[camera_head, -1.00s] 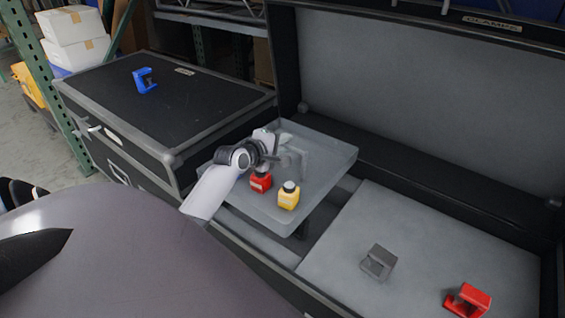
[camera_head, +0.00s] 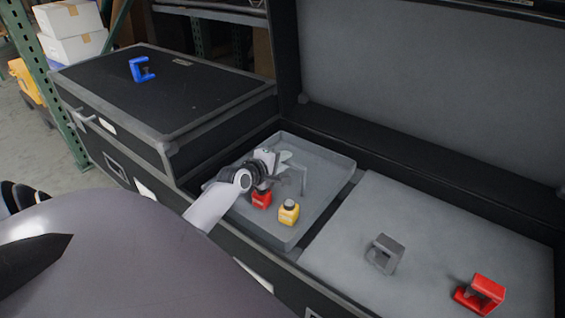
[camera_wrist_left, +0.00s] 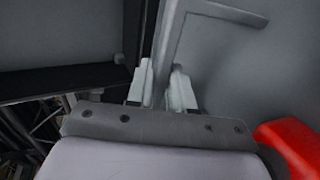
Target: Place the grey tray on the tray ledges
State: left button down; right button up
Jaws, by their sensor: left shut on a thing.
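The grey tray (camera_head: 322,203) is in the left bay of the open black case in the head view. It looks roughly level, and I cannot tell whether it rests on anything. It carries a red bottle (camera_head: 261,198) and a yellow bottle (camera_head: 289,212), both upright. My left gripper (camera_head: 284,172) is over the tray, shut on its grey upright handle; in the left wrist view the fingers (camera_wrist_left: 162,90) sit on either side of this upright part. The tray ledges are hidden under the tray. My right gripper is not in view.
Right of the tray is a grey panel (camera_head: 340,240) with a grey clamp (camera_head: 384,254) and a red clamp (camera_head: 480,294). The raised lid (camera_head: 430,90) stands behind. A closed black case (camera_head: 150,100) with a blue clamp (camera_head: 142,69) is at the left.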

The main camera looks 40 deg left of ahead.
pick_arm(q)
jog(key=c, duration=1)
grip_release()
jog(key=p+v, duration=0.5)
jog(key=v, duration=0.7)
jog(key=s+d+m+h, duration=0.2)
jog(key=d+m, duration=0.5)
jog(key=d, duration=0.4)
jog(key=s+d+r+m+g+h, duration=0.1)
jog(key=s+d+m+h, duration=0.2)
jog(key=s+d+m, duration=0.2)
jog(key=s+d+m+g+h, duration=0.1)
jog(key=s+d+m+h, duration=0.1)
jog(key=d+m, duration=0.8)
jog(key=s+d, duration=0.1)
jog(key=d, duration=0.6)
jog(key=shift+d+r, duration=0.4)
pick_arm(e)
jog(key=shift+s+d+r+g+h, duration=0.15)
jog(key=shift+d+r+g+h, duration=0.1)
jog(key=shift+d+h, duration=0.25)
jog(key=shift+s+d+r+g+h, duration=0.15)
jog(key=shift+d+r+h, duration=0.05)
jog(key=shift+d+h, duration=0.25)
pick_arm(q)
jog(key=shift+s, duration=0.1)
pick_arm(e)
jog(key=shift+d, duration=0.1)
